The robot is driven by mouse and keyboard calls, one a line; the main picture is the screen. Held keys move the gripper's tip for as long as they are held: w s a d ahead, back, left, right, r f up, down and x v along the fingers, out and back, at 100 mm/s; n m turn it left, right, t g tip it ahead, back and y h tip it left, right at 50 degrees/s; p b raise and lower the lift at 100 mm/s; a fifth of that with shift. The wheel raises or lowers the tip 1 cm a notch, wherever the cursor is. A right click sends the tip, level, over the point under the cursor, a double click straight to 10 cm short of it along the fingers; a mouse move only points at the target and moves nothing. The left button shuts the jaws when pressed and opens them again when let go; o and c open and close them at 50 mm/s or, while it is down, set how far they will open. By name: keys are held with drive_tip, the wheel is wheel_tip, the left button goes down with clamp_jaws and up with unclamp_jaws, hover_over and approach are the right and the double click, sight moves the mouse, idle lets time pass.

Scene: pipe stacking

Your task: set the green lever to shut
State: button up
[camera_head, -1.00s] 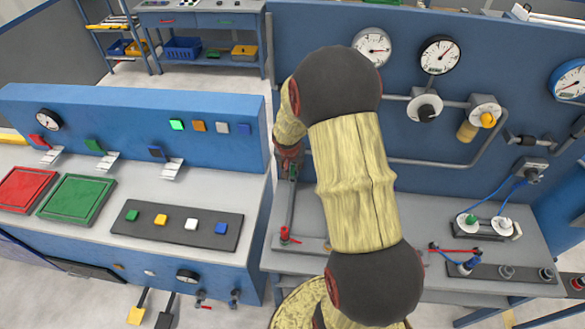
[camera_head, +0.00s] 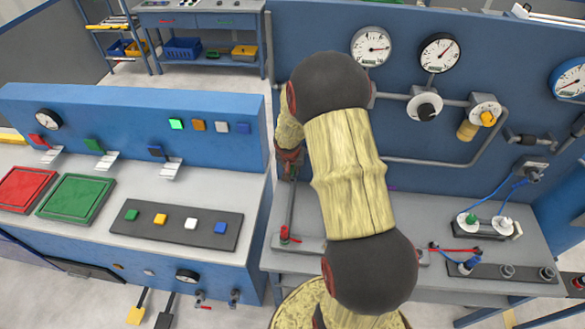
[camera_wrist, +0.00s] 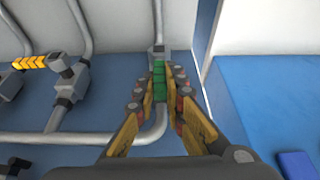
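The green lever (camera_wrist: 159,76) shows in the wrist view as a short green handle below a grey valve body (camera_wrist: 158,53) on a vertical pipe. My gripper (camera_wrist: 161,74) has its two fingers on either side of the lever, with narrow gaps showing. The fingers look open around it; contact is not clear. In the head view my gripper (camera_head: 289,162) is partly hidden by my arm, at the left end of the right-hand bench near an upright pipe. The lever cannot be made out clearly there.
In the wrist view, a yellow-marked handle (camera_wrist: 28,62) and grey valves (camera_wrist: 70,85) stand left of my gripper, with a horizontal pipe (camera_wrist: 60,139) nearby. In the head view, the left console (camera_head: 190,190) stands close to the right-hand bench, separated by a narrow gap.

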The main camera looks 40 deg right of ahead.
clamp_jaws()
idle(0.3)
